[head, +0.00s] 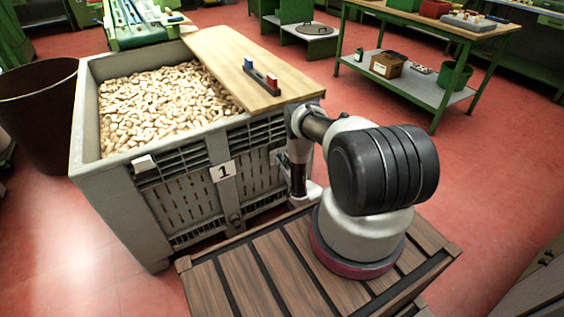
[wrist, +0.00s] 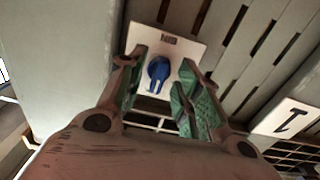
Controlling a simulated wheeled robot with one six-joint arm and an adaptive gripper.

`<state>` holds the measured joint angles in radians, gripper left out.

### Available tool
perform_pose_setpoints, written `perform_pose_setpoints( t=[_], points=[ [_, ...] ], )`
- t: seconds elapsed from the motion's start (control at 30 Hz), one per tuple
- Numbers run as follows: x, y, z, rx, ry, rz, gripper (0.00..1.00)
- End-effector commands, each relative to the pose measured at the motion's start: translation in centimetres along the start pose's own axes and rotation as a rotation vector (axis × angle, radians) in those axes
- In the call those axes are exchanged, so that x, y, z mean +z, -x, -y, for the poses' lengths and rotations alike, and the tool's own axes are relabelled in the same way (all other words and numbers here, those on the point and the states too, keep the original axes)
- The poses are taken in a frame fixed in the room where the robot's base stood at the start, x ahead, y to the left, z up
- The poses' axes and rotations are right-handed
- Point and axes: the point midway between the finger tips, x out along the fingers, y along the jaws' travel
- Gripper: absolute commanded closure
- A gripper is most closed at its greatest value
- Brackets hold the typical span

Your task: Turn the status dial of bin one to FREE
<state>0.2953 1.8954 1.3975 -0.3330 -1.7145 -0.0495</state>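The grey bin one (head: 84,125), with a white number plate (head: 222,172), is full of corks. In the wrist view the blue status dial (wrist: 158,72) sits on a white plate (wrist: 190,52) on the bin's side. A white mark on the knob is on the side away from the small dark label (wrist: 169,40), whose word I cannot read. My gripper (wrist: 160,92) is open, with its green finger pads on either side of the dial. I cannot tell whether they touch it. In the head view my arm hides most of the dial.
A wooden board (head: 215,55) lies across the bin's corner, with a blue and red block piece on it. A brown tub (head: 40,110) stands at the left. A green workbench (head: 430,28) stands behind; red floor between is clear.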

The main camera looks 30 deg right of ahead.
Motion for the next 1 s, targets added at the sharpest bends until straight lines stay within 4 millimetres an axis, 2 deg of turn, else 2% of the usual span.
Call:
perform_pose_setpoints(
  t=[0.3, 0.5, 0.67, 1.0],
  points=[
    [0.1, 7.0, -0.1, 0.003, -0.003, 0.004, 0.66],
    [0.1, 10.0, -0.1, 0.002, -0.002, 0.003, 0.66],
    [0.1, 10.8, 0.0, 0.000, -0.001, 0.002, 0.66],
    [0.1, 10.8, 0.0, 0.000, -0.001, 0.002, 0.66]
  ],
)
